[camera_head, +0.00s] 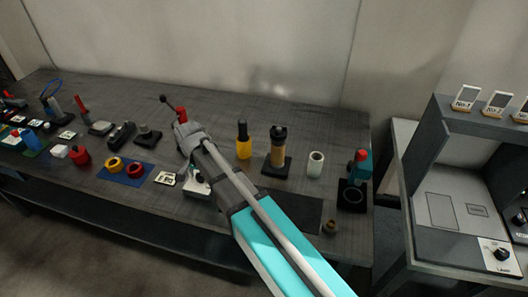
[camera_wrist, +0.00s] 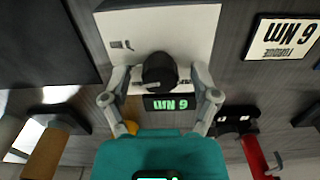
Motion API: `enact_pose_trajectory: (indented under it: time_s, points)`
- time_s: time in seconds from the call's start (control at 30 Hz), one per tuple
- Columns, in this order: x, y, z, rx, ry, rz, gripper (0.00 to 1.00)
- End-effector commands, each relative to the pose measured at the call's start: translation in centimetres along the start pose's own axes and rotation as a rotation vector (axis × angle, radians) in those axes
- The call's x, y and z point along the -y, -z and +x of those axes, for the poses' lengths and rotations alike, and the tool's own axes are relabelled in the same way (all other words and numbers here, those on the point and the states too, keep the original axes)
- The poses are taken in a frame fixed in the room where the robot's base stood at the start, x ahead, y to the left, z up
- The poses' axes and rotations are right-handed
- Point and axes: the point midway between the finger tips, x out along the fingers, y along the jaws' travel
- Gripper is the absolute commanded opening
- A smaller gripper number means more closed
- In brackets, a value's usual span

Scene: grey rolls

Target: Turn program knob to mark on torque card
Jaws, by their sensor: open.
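A white box (camera_wrist: 190,30) with a black round knob (camera_wrist: 159,68) lies below my gripper in the wrist view. My gripper (camera_wrist: 160,80) is open, its two fingers on either side of the knob; whether they touch it I cannot tell. A small black display (camera_wrist: 170,103) with green characters sits beside the knob, upside down in this view. The torque card (camera_wrist: 282,39), white with a dark frame, lies to the right, its "Nm" writing also upside down. In the head view the box (camera_head: 198,187) shows partly beneath my arm, with the card (camera_head: 166,178) left of it.
A yellow bottle (camera_head: 243,140), a dark cylinder on a base (camera_head: 278,148) and a white cup (camera_head: 315,163) stand right of my arm. Red and yellow rings lie on a blue mat (camera_head: 128,176) at left. A dark mat (camera_head: 295,211) lies right of the box.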

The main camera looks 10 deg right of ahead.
Motion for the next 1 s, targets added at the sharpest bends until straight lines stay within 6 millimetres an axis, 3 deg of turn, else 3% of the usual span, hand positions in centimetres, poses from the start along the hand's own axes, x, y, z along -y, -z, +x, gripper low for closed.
enact_pose_trajectory:
  time_s: [0.37, 1.0]
  points:
    - [0.0, 0.0, 0.0, 0.0, 0.0, -0.138, 0.78]
    - [0.02, -0.01, 0.0, 0.0, 0.0, -0.568, 0.78]
